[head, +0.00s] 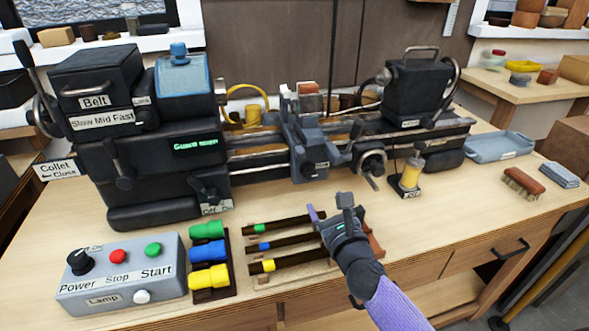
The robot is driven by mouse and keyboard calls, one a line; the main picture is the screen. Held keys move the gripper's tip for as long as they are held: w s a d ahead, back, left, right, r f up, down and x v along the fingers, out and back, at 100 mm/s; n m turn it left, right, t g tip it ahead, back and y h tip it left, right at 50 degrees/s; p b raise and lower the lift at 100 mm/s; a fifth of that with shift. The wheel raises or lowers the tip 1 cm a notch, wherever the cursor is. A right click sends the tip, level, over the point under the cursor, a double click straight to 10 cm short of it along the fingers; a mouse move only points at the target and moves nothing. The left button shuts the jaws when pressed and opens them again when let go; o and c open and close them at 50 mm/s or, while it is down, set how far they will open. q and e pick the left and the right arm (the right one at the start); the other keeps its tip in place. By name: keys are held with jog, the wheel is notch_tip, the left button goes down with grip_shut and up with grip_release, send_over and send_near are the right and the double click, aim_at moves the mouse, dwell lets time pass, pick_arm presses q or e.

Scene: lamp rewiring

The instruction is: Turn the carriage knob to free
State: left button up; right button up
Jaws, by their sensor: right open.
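The lathe carriage (309,140) sits on the bed rails near the middle of the head view. A dark handwheel (372,166) with a crank stands just right of the carriage. I cannot tell for sure which small dark part is the carriage knob or how it is set. My right gripper (330,209) is open and empty. It is in front of the carriage and below it in the picture, over the right end of the banded dark rods (283,241), apart from the carriage. My left gripper is not in view.
A grey control box (122,275) and a rack of green, blue and yellow pieces (208,254) stand at front left. A blue tray (498,146), brush (523,184) and cloth (560,174) lie at right. The bench front right is clear.

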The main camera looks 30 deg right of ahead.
aim_at(312, 176)
jog(key=b+x, duration=0.2)
jog(key=x, duration=0.6)
jog(key=shift+f+b, duration=0.15)
jog(key=shift+b, duration=0.2)
jog(key=shift+w+d, duration=0.1)
jog(key=shift+w, duration=0.25)
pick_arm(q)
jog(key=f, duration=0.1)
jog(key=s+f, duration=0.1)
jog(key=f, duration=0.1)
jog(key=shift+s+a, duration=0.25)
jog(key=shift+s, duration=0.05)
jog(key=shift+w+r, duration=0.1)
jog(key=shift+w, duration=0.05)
pick_arm(e)
grip_shut()
